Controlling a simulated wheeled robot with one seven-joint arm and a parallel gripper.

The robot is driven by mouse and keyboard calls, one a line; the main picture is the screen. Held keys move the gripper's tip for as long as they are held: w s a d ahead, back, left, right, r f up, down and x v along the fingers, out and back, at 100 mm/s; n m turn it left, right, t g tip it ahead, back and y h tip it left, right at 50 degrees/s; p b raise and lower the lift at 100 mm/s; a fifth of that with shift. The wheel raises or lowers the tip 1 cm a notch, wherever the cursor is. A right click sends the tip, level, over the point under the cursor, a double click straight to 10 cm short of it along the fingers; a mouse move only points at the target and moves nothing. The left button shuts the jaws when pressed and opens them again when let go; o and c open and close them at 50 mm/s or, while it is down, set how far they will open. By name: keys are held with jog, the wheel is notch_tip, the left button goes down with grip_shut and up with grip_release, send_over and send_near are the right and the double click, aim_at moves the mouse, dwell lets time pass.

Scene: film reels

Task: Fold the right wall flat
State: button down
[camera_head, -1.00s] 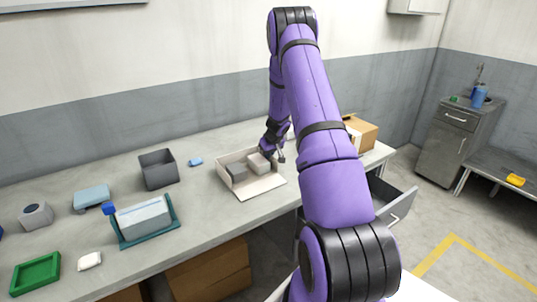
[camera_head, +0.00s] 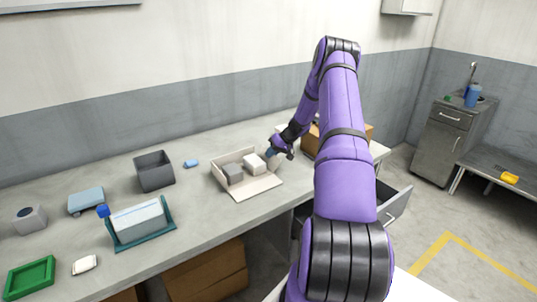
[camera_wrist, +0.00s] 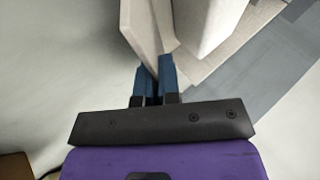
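The open beige box (camera_head: 258,187) stands on the workbench, with a flat panel lying out at its front. Its back wall (camera_head: 233,158) stands up. The right wall is partly hidden by my gripper (camera_head: 281,152), which is at the box's right side, tilted down. In the wrist view my gripper (camera_wrist: 156,75) has two blue fingers close together, with a narrow gap. A beige panel (camera_wrist: 145,28) of the box reaches down to the fingertips. I cannot tell whether its edge is between them or just beyond.
Two small blocks, one grey (camera_head: 232,174) and one pale (camera_head: 255,164), sit in the box. A dark grey bin (camera_head: 154,172) and a blue piece (camera_head: 191,163) lie left of it. A cardboard box (camera_head: 309,143) stands behind my arm. The bench in front of the box is clear.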

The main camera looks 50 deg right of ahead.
jog(key=shift+s+d+f+t+y, duration=0.1)
jog(key=shift+d+f+t+y, duration=0.3)
jog(key=shift+y, duration=0.6)
jog(key=shift+d, duration=0.1)
jog(key=c, duration=1.6)
grip_release()
jog(key=v, duration=1)
jog(key=shift+s+d+r, duration=0.2)
jog(key=shift+d+r, duration=0.05)
